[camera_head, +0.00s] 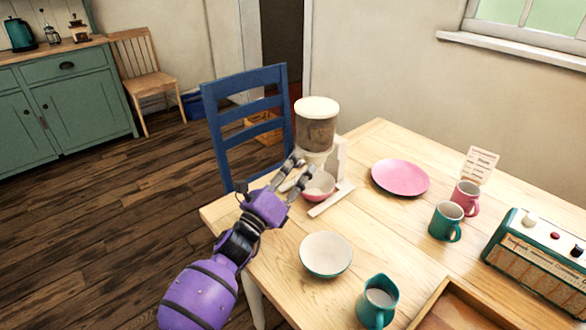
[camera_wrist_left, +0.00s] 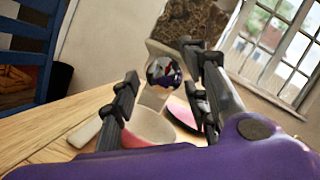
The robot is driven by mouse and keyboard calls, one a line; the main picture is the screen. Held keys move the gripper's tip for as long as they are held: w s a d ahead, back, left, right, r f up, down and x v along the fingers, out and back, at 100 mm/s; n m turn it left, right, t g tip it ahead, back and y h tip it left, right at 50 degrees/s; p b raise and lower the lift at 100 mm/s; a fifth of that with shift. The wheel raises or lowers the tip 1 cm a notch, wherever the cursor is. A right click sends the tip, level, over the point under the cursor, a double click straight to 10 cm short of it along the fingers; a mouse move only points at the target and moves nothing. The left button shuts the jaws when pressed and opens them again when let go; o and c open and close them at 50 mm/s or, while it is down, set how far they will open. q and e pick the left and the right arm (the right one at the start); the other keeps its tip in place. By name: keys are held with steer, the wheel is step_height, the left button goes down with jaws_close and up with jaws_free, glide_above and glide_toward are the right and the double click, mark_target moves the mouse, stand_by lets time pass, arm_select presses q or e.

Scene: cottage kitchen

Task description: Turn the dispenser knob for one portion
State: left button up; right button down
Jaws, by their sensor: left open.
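The dispenser (camera_head: 316,130) stands at the table's far left corner, with a white lid, a clear hopper of brown contents and a white stand. Its round, shiny knob (camera_wrist_left: 164,73) shows in the left wrist view; in the head view my fingers cover that area. A pink bowl (camera_head: 319,187) with a pale inside sits under the spout, and it also shows in the left wrist view (camera_wrist_left: 150,128). My left gripper (camera_head: 302,168) is open in front of the dispenser. In the left wrist view the knob appears between its two fingers (camera_wrist_left: 160,65), with no clear contact. My right gripper is out of view.
On the wooden table (camera_head: 345,218) are a green bowl (camera_head: 326,256), teal jug (camera_head: 376,302), pink plate (camera_head: 400,178), green mug (camera_head: 446,220), pink mug (camera_head: 466,197), card (camera_head: 480,164), radio (camera_head: 535,262) and wooden tray (camera_head: 440,312).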

arm_select(q)
steer(key=c, duration=1.1)
steer(key=shift+o, duration=0.2)
steer(key=m+h+b, duration=0.1)
steer(key=m+b, duration=0.1)
steer(key=m+h+b, duration=0.1)
steer(key=m+b, duration=0.1)
steer(key=shift+a+f, duration=0.15)
steer(key=shift+f, duration=0.2)
steer(key=shift+w+r+m+g+b, duration=0.1)
steer(key=shift+m+g+b, duration=0.2)
steer(key=shift+m+b, duration=0.25)
steer(key=shift+r+m+h, duration=0.2)
steer(key=shift+m+h, duration=0.1)
steer(key=shift+m, duration=0.05)
steer(key=o, duration=1.1)
steer(key=shift+a, duration=0.1)
steer(key=shift+c, duration=0.2)
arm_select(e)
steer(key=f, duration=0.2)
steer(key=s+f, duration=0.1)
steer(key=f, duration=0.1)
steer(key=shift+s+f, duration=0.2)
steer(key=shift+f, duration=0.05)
